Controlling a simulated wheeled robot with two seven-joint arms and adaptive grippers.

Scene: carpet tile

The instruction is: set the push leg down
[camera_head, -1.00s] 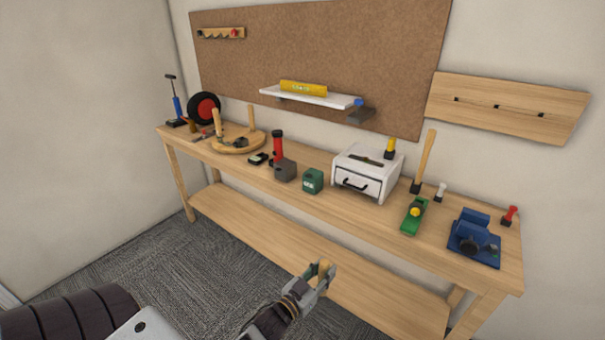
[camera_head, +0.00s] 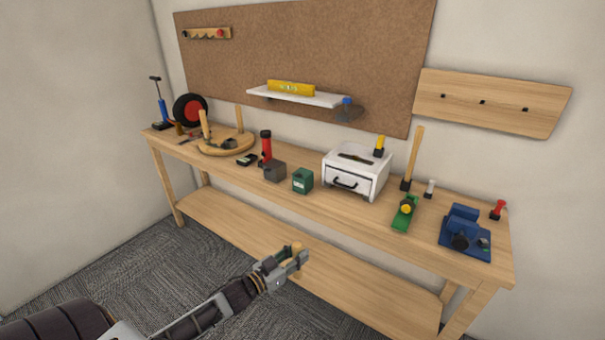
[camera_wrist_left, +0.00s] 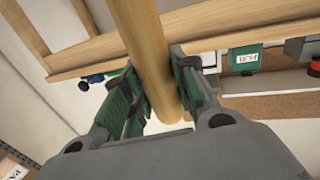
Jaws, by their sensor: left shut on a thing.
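My left gripper (camera_head: 290,257) is in front of the workbench, below the level of its top in the picture. It is shut on the push leg (camera_head: 297,262), a light wooden rod. In the left wrist view the leg (camera_wrist_left: 146,50) runs between the green-padded fingers (camera_wrist_left: 160,95) and past the top edge; its far end is out of view. On the bench, a round wooden piece (camera_head: 212,149) lies at the left with two similar wooden legs (camera_head: 239,118) standing up from it. My right gripper is not in view.
The bench top (camera_head: 235,172) carries a red flashlight (camera_head: 265,147), a green box (camera_head: 303,181), a white drawer box (camera_head: 356,174), a green plane (camera_head: 404,217) and a blue vise (camera_head: 466,236). The lower shelf (camera_head: 225,227) looks bare. Carpet (camera_head: 130,255) lies in front.

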